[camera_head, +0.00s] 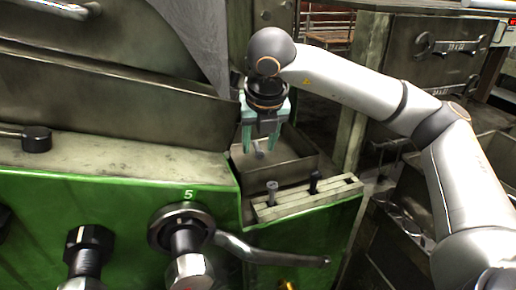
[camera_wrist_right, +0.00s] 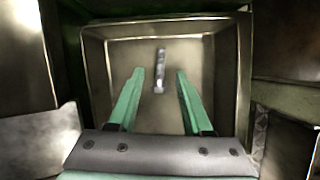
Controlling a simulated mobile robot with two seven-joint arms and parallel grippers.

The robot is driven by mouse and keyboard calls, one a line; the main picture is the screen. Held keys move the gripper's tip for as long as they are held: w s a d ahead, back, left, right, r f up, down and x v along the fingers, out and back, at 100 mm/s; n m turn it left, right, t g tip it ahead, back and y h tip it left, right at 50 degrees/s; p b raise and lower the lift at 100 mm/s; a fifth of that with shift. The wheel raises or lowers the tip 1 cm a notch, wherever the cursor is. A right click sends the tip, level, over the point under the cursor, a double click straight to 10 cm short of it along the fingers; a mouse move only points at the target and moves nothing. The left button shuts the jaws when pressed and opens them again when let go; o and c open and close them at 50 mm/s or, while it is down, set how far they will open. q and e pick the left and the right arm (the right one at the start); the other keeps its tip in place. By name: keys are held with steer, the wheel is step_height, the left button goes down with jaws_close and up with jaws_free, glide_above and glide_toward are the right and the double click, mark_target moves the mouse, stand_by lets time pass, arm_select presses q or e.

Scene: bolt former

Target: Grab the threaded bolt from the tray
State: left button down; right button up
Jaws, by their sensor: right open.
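The threaded bolt (camera_wrist_right: 159,72) lies on the floor of the metal tray (camera_wrist_right: 228,85), roughly in the middle. In the head view the bolt (camera_head: 258,151) shows small and partly below my right gripper (camera_head: 258,150), inside the tray (camera_head: 298,171). My right gripper (camera_wrist_right: 155,75) has teal fingers spread apart, pointing into the tray. In the wrist view the bolt appears between and beyond the fingertips, and neither finger appears to touch it. My left gripper is out of view.
A slotted rack (camera_head: 307,199) at the tray's front holds two upright bolts, a grey one (camera_head: 272,190) and a dark one (camera_head: 314,182). The green machine (camera_head: 130,200) with a large lever (camera_head: 270,254) stands left.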

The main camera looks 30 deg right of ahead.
jaws_close()
stand_by(0.4)
stand_by(0.9)
